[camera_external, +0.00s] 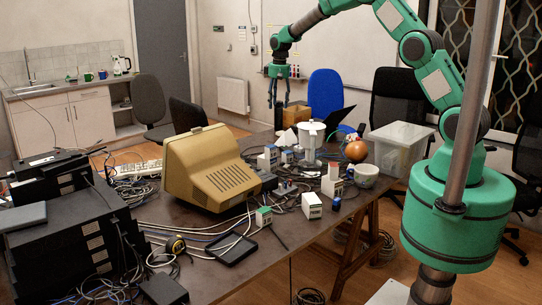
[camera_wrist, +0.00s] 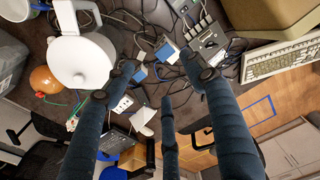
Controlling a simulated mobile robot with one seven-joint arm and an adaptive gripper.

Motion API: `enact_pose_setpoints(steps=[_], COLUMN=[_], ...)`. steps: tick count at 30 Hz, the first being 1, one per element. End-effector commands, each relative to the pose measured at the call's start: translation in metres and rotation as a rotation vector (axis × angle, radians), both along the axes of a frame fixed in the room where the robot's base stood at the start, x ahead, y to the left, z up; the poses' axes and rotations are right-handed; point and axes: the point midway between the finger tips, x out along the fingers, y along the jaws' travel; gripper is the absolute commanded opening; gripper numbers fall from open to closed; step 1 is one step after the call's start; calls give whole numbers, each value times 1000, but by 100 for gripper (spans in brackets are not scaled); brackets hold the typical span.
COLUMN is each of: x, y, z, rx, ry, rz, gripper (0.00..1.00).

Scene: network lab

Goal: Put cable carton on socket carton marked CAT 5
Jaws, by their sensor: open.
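Several small white cartons with coloured ends stand on the cluttered table (camera_external: 225,222). A taller white carton (camera_external: 332,181) is by the mug. Blue-and-white cartons (camera_external: 268,158) stand right of the monitor, and blue cartons (camera_wrist: 167,51) also show in the wrist view. Labels are too small to read, so I cannot tell which is the cable carton or the CAT 5 carton. My gripper (camera_external: 278,98) hangs open and empty above the table's far side, fingers spread.
A beige monitor (camera_external: 212,168) fills the table's middle. A brown box (camera_external: 296,116) is at the back. Loose cables cover much of the tabletop.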

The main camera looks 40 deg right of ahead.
Motion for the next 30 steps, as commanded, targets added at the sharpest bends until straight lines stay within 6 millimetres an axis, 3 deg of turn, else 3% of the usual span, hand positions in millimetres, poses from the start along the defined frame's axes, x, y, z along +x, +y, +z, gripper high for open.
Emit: enact_pose_setpoints(steps=[3,15,30], x=[-22,-103,-225], y=[3,12,22], z=[38,138,225], rx=[-1,-2,-3], ry=[-23,-93,-180], rz=[0,0,0], gripper=[56,56,56])
